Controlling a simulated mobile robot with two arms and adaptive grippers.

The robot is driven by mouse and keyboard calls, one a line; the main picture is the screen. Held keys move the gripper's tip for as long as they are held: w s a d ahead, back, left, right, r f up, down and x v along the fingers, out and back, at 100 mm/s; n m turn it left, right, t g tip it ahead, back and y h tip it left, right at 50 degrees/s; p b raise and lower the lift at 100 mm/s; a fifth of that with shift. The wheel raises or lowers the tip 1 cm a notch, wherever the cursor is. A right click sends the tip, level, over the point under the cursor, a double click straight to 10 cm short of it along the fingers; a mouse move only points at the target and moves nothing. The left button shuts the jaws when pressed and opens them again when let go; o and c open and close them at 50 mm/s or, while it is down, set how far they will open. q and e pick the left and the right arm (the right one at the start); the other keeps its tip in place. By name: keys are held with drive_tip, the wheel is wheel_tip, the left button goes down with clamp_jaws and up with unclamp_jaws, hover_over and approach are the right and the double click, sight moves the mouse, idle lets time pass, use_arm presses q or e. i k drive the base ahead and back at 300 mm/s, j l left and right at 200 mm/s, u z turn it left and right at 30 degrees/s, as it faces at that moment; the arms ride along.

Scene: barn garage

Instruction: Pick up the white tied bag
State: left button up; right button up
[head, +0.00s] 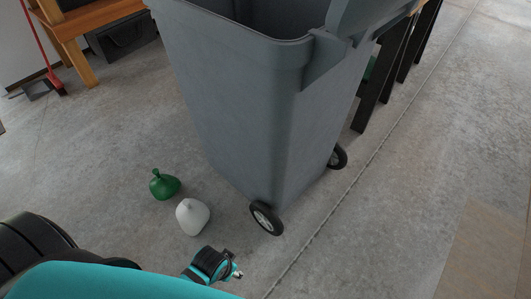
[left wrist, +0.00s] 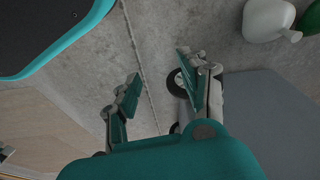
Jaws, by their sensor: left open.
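The white tied bag (head: 192,217) sits on the concrete floor in front of the grey bin. It also shows at the top right of the left wrist view (left wrist: 268,20), its upper edge cut off. My left gripper (head: 236,269) is low in the head view, to the right of and nearer than the white bag, and apart from it. In the left wrist view its two fingers (left wrist: 158,72) are spread with only floor and a bin wheel behind them. My right gripper is not in view.
A green tied bag (head: 166,187) lies just behind and left of the white one. A large grey wheeled bin (head: 240,105) stands close behind, its wheel (head: 265,218) right of the white bag. A wooden bench (head: 80,20) and red broom (head: 42,45) are farther back. The floor at left is clear.

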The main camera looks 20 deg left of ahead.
sight(191, 215)
drive_tip(key=u, duration=1.6)
